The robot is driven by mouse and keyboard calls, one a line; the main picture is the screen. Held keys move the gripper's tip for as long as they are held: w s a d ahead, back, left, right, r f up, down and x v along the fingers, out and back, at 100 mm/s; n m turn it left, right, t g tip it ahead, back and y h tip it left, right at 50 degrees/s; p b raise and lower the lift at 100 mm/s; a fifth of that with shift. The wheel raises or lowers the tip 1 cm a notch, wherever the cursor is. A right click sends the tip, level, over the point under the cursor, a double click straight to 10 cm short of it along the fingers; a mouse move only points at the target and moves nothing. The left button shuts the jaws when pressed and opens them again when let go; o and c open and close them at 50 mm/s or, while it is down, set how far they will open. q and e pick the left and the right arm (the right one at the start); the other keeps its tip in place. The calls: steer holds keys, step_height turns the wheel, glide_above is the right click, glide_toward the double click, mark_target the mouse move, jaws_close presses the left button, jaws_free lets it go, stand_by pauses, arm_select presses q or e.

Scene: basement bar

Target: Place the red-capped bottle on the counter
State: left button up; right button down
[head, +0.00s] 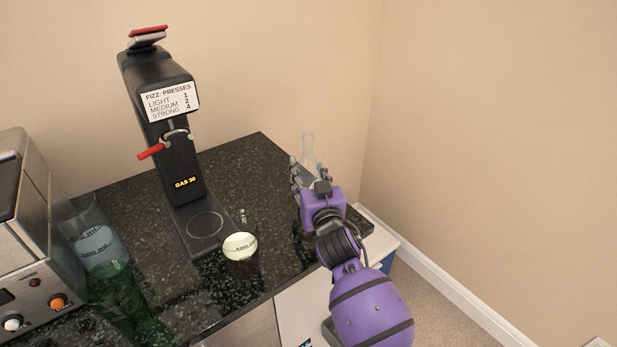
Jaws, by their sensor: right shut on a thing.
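My right gripper (309,172) is over the back right part of the dark speckled counter (262,158). It is shut on a clear bottle (308,146), whose pale upper part stands upright above the fingers. No red cap shows on this bottle. Its lower part is hidden behind my gripper, so I cannot tell whether it touches the counter. My left gripper is not in view.
A black carbonating machine (158,85) with a red lever stands left of my gripper. A small dark container with a pale top (240,247) is near the front edge. A clear marked vessel (88,222), a green bottle (121,297) and a steel appliance (38,240) crowd the left.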

steer(key=shift+f, duration=0.35)
steer(key=shift+f, duration=0.25)
steer(key=c, duration=0.9)
jaws_free()
steer(key=shift+c, duration=0.2)
steer(key=shift+s+r, duration=0.1)
steer(key=shift+r, duration=0.15)
steer(key=v, duration=1.2)
